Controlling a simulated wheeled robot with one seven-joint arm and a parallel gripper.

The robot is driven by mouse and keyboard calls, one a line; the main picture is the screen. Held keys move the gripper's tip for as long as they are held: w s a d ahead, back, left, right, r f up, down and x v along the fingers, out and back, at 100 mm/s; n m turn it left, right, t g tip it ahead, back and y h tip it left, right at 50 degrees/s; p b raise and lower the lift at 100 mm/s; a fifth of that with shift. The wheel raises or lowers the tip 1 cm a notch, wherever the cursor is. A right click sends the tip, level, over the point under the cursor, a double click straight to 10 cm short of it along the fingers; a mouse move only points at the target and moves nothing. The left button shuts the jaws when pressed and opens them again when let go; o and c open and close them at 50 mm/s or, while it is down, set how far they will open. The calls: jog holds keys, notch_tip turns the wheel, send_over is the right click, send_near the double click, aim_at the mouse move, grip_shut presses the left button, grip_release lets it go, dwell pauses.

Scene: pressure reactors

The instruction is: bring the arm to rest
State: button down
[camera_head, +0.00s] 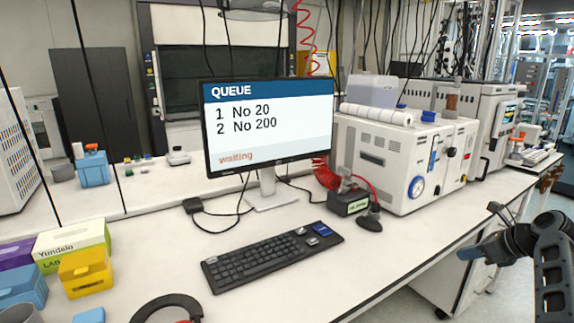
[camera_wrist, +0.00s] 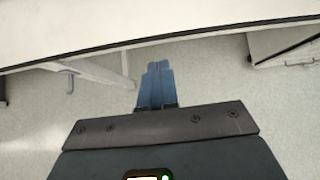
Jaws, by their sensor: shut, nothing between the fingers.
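My gripper (camera_wrist: 157,80) shows in the wrist view as two blue fingers pressed together, empty, over the grey floor just off the bench edge. In the head view my gripper (camera_head: 468,254) is at the right, at the end of my dark arm, beside the front edge of the white bench (camera_head: 400,246). It touches nothing that I can see. Part of my arm is cut off by the right border.
A monitor (camera_head: 268,124) reads "QUEUE, 1 No 20, 2 No 200, waiting". A keyboard (camera_head: 272,255) and mouse (camera_head: 368,223) lie before it. A white instrument (camera_head: 390,160) stands right. Boxes (camera_head: 86,271) stand left. The floor beside the bench is clear.

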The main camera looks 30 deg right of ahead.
jog(key=a+f+n+h, duration=0.1)
jog(key=a+f+n, duration=0.2)
jog(key=a+f, duration=0.55)
jog(key=s+a+f+n+h, duration=0.1)
jog(key=s+a+f+n, duration=0.25)
jog(key=a, duration=0.35)
jog(key=s+a+f+n+h, duration=0.1)
jog(key=s+a+f+n, duration=0.1)
jog(key=s+a+n, duration=0.45)
jog(key=s+a+f+n+h, duration=0.1)
jog(key=s+a+f+n, duration=0.15)
jog(key=a, duration=0.65)
jog(key=s+a+r+n+t, duration=0.3)
jog(key=s+a+r+n, duration=0.3)
jog(key=s+a+n, duration=0.4)
jog(key=s+a+r+n+t+y, duration=0.1)
jog(key=s+a+r+n, duration=0.2)
jog(key=r, duration=0.5)
jog(key=s+a+r+n+t+y, duration=0.2)
jog(key=s+a+r+n, duration=0.2)
jog(key=s+r+n, duration=0.2)
notch_tip(320, 180, up, 2)
jog(key=shift+s+a+r, duration=0.1)
jog(key=shift+s+a, duration=0.05)
jog(key=shift+s, duration=0.85)
